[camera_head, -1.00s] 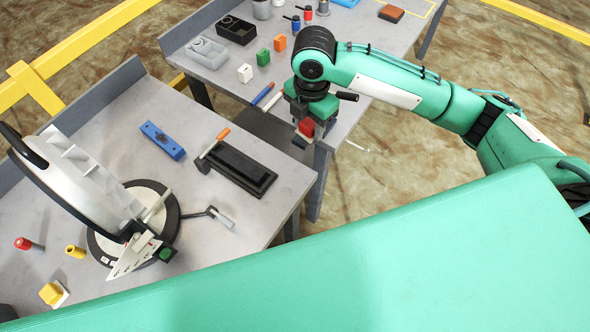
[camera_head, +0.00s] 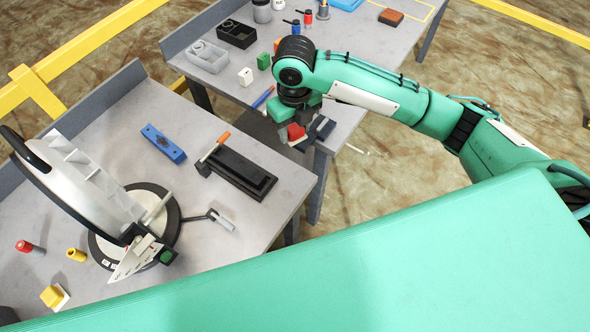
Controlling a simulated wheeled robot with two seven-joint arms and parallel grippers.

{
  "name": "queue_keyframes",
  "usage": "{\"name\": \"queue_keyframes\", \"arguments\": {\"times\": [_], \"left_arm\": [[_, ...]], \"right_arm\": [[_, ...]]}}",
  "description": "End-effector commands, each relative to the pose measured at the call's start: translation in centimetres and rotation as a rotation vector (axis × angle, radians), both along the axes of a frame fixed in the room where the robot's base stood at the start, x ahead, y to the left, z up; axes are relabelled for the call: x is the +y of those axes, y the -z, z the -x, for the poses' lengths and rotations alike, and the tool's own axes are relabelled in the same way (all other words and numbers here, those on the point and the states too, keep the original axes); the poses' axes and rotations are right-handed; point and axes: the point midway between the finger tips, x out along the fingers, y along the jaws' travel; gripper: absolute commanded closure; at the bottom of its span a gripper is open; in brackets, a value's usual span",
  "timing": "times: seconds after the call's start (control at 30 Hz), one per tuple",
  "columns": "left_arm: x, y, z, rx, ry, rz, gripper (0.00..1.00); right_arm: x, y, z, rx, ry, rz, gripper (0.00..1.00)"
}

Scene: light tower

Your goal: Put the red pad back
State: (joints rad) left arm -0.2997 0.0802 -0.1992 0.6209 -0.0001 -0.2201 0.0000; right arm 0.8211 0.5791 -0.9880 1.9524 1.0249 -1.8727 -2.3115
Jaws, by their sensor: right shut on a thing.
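The red pad (camera_head: 296,132) is small and red and shows between the fingers of my right gripper (camera_head: 301,138). The gripper is shut on it, pointing down, at the near corner of the far table. The gripper hides part of the pad, and I cannot tell its exact height above the table. My left gripper is not in view.
The near table (camera_head: 105,119) bears a grey machine with a round base (camera_head: 163,235), a black block (camera_head: 238,172), a blue bar (camera_head: 163,143) and a yellow pad (camera_head: 51,295). The far table (camera_head: 345,50) holds grey and black bins (camera_head: 237,33), small blocks and a brown block (camera_head: 391,17).

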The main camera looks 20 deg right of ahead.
Motion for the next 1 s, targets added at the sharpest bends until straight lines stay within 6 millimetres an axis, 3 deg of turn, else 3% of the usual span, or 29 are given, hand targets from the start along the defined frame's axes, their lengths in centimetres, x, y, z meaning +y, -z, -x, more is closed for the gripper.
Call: {"name": "queue_keyframes", "arguments": {"times": [0.3,0.5,1.0], "left_arm": [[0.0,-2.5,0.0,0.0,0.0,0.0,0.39],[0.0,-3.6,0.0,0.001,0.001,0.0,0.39],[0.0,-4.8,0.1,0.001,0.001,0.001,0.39]], "right_arm": [[-0.1,8.3,0.3,0.008,0.004,0.002,0.8],[-0.1,12.8,0.2,0.004,0.003,0.003,0.8],[0.0,18.2,0.1,0.001,0.002,0.001,0.8]]}}
